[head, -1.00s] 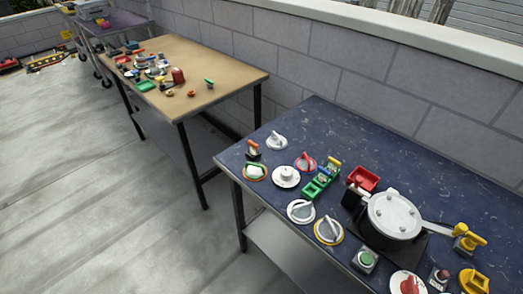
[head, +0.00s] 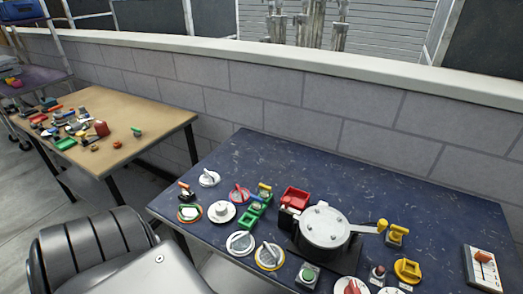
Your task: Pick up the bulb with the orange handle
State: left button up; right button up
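No bulb can be made out for certain at this size. A small piece with an orange handle (head: 185,190) on a dark body stands at the left end of the dark blue table (head: 300,160), just behind a round dial with an orange-red rim (head: 189,213). Neither gripper shows. A ribbed black and grey part of my own arm fills the lower left, with its gripper out of the picture.
A lidded pot (head: 325,227) with a yellow-tipped handle stands mid-table. Around it are a red tray (head: 295,198), a green piece (head: 252,215) and several dials and buttons. The table's back is clear. A tan table (head: 150,110) with clutter stands left, along a block wall (head: 280,100).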

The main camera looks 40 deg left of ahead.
aim_at(185, 192)
jog(key=z, duration=1.8)
jog(key=k, duration=1.45)
jog(key=u, duration=1.7)
